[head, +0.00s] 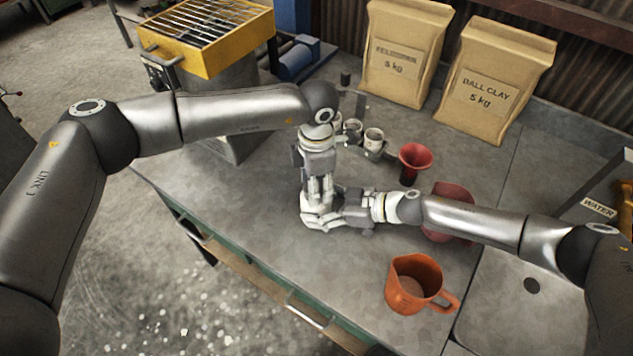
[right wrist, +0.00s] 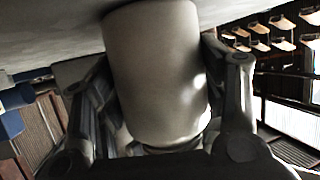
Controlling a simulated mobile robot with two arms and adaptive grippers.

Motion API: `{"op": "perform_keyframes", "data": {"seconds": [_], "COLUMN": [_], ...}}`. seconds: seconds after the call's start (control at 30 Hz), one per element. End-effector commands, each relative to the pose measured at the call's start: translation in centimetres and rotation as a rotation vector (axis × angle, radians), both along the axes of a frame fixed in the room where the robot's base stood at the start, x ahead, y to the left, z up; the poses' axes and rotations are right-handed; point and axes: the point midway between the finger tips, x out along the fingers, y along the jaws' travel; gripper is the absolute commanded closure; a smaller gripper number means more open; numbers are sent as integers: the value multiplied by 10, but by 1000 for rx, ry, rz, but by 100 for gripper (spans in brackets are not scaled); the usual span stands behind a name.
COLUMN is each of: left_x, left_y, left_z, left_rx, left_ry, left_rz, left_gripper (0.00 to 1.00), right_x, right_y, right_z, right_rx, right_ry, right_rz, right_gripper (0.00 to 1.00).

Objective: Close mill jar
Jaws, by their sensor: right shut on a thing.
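The pale mill jar (head: 317,217) stands on the grey bench near its front edge, mostly covered by my two grippers in the head view. My right gripper (head: 345,208) comes in level from the right and is shut on the jar's side. In the right wrist view the smooth, whitish jar body (right wrist: 158,75) fills the space between the fingers. My left gripper (head: 319,187) points down directly above the jar. Its fingertips are at the jar's top, and I cannot tell whether they hold a lid. The jar's mouth is hidden.
An orange jug (head: 415,284) stands at the front right. A red funnel (head: 414,160) and small metal cups (head: 374,139) stand behind. A reddish bowl (head: 452,199) is partly behind my right arm. Two paper bags (head: 492,85) stand at the back. A yellow grated machine (head: 205,45) is back left.

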Motion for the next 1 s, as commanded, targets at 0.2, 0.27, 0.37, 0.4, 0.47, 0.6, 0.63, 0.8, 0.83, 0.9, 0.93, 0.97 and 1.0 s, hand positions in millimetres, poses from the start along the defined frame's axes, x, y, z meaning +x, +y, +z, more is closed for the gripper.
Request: {"op": "perform_keyframes", "data": {"seconds": [0.2,0.27,0.37,0.4,0.47,0.6,0.63,0.8,0.83,0.9,0.93,0.97,1.0], "left_x": [2,2,2,2,2,2,2,2,2,2,2,2,1], "left_y": [1,1,1,1,1,1,1,1,1,1,1,1,1], "left_z": [0,0,0,0,0,0,0,0,0,0,0,0,0], "left_rx": [2,2,2,2,2,2,2,2,2,2,2,2,1], "left_ry": [-3,-3,-4,-4,-4,-4,-4,-4,-4,-4,-4,-4,-3], "left_rz": [-339,-433,-590,-653,-747,-959,-1000,-1069,-1069,-1068,-1068,-1068,-1068], "left_gripper": [80,80,80,80,80,80,80,80,80,45,41,37,32], "right_x": [-1,-1,-1,-1,-1,-1,-1,-1,-1,-1,-1,-1,-1], "right_y": [0,0,0,0,0,0,0,0,0,0,0,0,0], "right_z": [0,0,0,0,0,0,0,0,0,0,0,0,0], "right_rx": [0,0,0,0,0,0,0,0,0,0,0,0,0], "right_ry": [0,0,0,0,0,0,-1,-1,-1,-1,-1,-1,-1], "right_rz": [2,2,2,2,2,2,3,4,4,4,4,4,4], "right_gripper": [100,100,100,100,100,100,100,100,100,100,100,100,100]}}
